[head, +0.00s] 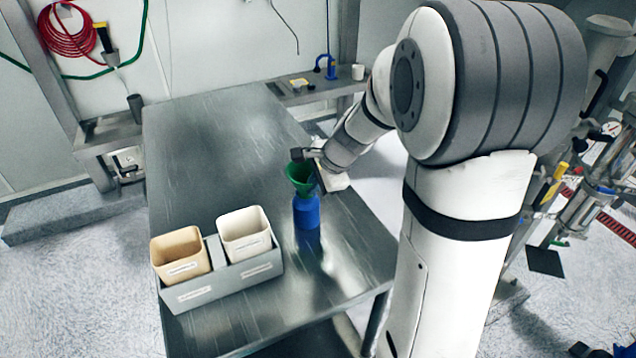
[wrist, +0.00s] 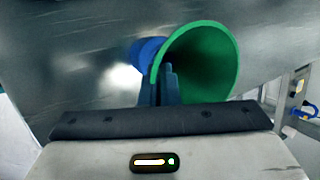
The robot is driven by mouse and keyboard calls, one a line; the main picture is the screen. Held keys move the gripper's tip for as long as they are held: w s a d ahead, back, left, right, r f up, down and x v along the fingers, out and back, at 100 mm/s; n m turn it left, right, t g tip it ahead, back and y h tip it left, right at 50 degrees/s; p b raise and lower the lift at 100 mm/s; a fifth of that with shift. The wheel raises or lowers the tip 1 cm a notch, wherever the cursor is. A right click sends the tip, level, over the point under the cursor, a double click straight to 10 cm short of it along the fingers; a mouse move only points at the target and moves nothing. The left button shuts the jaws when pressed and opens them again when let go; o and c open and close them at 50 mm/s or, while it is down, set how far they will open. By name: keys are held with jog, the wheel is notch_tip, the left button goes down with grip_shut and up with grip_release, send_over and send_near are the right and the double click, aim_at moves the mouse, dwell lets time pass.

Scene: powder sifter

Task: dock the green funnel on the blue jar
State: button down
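The green funnel (head: 300,176) is right above the blue jar (head: 306,212) in the head view, wide mouth up. Its lower end meets or overlaps the jar's top; I cannot tell whether it is seated. The jar stands upright on the metal table. My gripper (head: 311,163) is at the funnel's rim. In the wrist view the gripper fingers (wrist: 160,86) are close together at the wall of the funnel (wrist: 212,62) and look shut on it. The jar (wrist: 148,52) shows partly behind the funnel there; its mouth is hidden.
A grey holder (head: 225,286) with a tan bin (head: 180,268) and a white bin (head: 243,246) stands left of the jar. The metal table (head: 215,150) is clear behind them. A white cup (head: 358,72) and a blue-handled item (head: 328,66) are on a far bench.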

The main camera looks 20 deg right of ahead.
jog(key=c, duration=2.1)
grip_release()
jog(key=shift+f, duration=0.2)
jog(key=shift+c, duration=0.2)
jog(key=shift+o, duration=0.9)
jog(key=shift+r, duration=0.1)
jog(key=p+v, duration=0.6)
jog(key=v, duration=0.5)
jog(key=shift+s+p, duration=0.15)
jog(key=shift+p, duration=0.2)
jog(key=s+a+r+n+h+b, duration=0.1)
jog(key=s+n, duration=0.7)
jog(key=s, duration=0.1)
jog(key=s+a+r+n+h+b, duration=0.1)
jog(key=s+a+r+n+h, duration=0.1)
jog(key=s+n, duration=0.6)
jog(key=shift+s+g+h, duration=0.3)
jog(key=shift+s+g, duration=0.1)
jog(key=shift+s, duration=0.6)
